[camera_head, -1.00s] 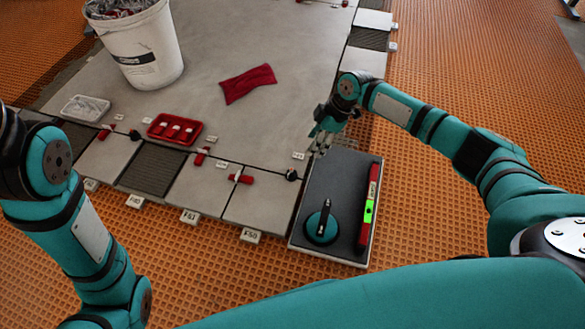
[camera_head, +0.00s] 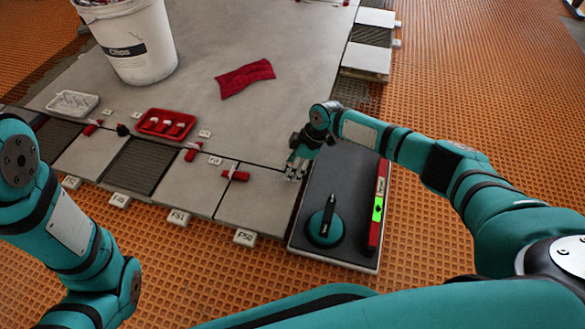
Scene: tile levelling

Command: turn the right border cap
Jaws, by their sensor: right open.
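My right gripper (camera_head: 295,171) is open, pointing down at the right border of the tile row, at the left edge of the dark tray. The small black cap seen there earlier cannot be made out now; the fingers cover that spot. I cannot tell whether they touch it. Red caps stand on the other joints: one (camera_head: 235,175) to the left of my gripper, one (camera_head: 193,151) further left and one (camera_head: 92,128) at the far left. A black cap (camera_head: 122,130) stands beside that last one. My left arm shows at the left edge, but its gripper is out of view.
The dark tray (camera_head: 348,175) holds a teal suction cup (camera_head: 325,226) and a red level (camera_head: 379,205). A red tray (camera_head: 145,126), a clear tray (camera_head: 60,103), a red cloth (camera_head: 245,78) and a white bucket (camera_head: 140,55) stand on the grey floor.

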